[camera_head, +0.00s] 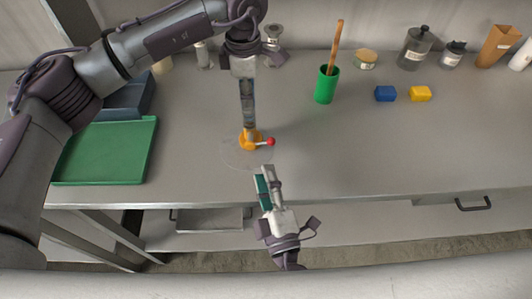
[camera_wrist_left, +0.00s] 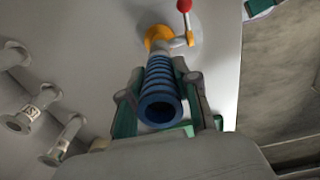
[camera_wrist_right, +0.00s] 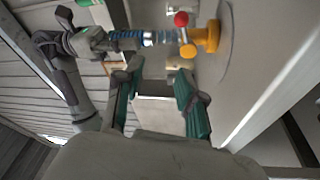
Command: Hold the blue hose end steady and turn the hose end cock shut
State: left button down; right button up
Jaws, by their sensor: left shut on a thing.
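The blue ribbed hose end (camera_wrist_left: 160,88) stands upright on the bench, its open mouth towards the left wrist camera. My left gripper (camera_head: 248,108) is above it, with its fingers closed on either side of the hose. At its foot is the orange cock (camera_head: 249,139), whose short lever with a red ball (camera_head: 271,141) points right in the head view. The right wrist view also shows the orange cock (camera_wrist_right: 206,37) and red ball (camera_wrist_right: 181,19). My right gripper (camera_wrist_right: 156,85) is open and empty, apart from the lever, near the bench's front edge.
A green tray (camera_head: 108,150) lies at the left. A green cup (camera_head: 326,88) with a wooden handle, a blue block (camera_head: 385,93) and a yellow block (camera_head: 420,93) stand to the right. Jars line the back. The bench right of the cock is clear.

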aim_at(267, 144)
jog(key=shift+f+n+h, duration=0.4)
jog(key=shift+n+h, duration=0.5)
jog(key=shift+h, duration=0.1)
jog(key=shift+s+d+f+n+g+h, duration=0.2)
jog(key=shift+f+n+g+h, duration=0.3)
jog(key=shift+n+h, duration=0.45)
jog(key=shift+d+f+n, duration=0.1)
jog(key=shift+f+n, duration=0.05)
jog(key=shift+n, duration=0.2)
jog(key=shift+w+h, duration=0.2)
jog(key=shift+h, duration=0.05)
jog(key=w, duration=1.1)
jog(key=shift+w, duration=0.35)
grip_shut()
